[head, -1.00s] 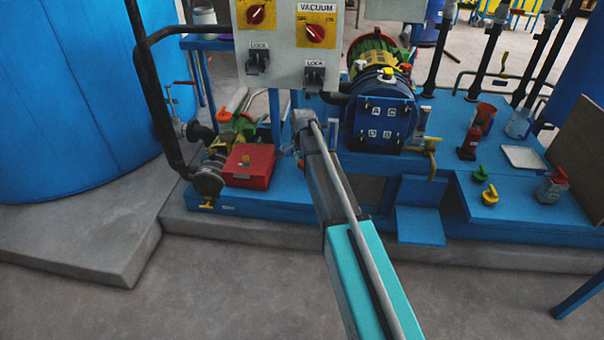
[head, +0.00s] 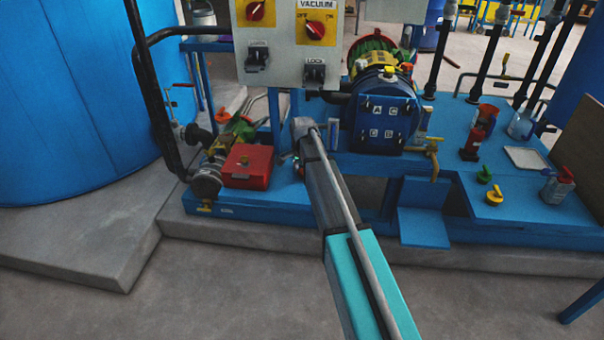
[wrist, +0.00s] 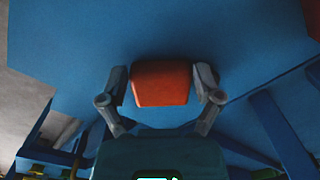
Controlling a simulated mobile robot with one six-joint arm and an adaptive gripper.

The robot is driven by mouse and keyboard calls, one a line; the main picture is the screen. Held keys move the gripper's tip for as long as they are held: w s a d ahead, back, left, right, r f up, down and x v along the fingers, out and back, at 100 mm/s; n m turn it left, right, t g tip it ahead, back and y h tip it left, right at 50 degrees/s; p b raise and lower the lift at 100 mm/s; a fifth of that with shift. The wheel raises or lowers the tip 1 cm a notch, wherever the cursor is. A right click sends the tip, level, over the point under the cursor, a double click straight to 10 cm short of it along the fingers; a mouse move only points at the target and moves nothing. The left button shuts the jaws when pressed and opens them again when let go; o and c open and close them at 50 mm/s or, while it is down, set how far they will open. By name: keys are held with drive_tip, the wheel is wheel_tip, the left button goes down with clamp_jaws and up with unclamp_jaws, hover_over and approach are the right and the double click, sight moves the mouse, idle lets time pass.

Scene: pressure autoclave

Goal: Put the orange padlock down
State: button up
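The orange padlock (wrist: 160,83) shows in the wrist view as an orange-red block between the two fingers of my gripper (wrist: 162,82). A finger lies close along each side of it, and the gripper looks shut on it. A blue surface fills the view behind the padlock. I cannot tell whether the padlock touches that surface. In the head view my arm reaches over the blue skid (head: 235,207), below the control panel. The arm hides the padlock and most of the gripper there.
A red box (head: 247,167) sits left of my arm, beside a pump. The grey control panel (head: 292,45) hangs above, with lockable switches. The blue motor (head: 385,112) stands to the right. Farther right are a red padlock (head: 472,145), a white tray (head: 527,157) and small green and yellow items.

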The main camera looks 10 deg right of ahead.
sight(302, 174)
drive_tip(key=shift+o, duration=0.8)
drive_tip(key=shift+r, duration=0.15)
wheel_tip(302, 174, up, 8)
drive_tip(key=p, duration=0.7)
drive_tip(key=shift+f+p, duration=0.25)
drive_tip(key=shift+p, duration=0.15)
drive_tip(key=shift+s, duration=0.1)
drive_tip(key=s+d+n, duration=0.1)
drive_tip(key=s+n, duration=1.1)
drive_tip(key=s, duration=1.7)
drive_tip(key=shift+s+d+n, duration=0.15)
drive_tip(key=shift+s+n, duration=0.15)
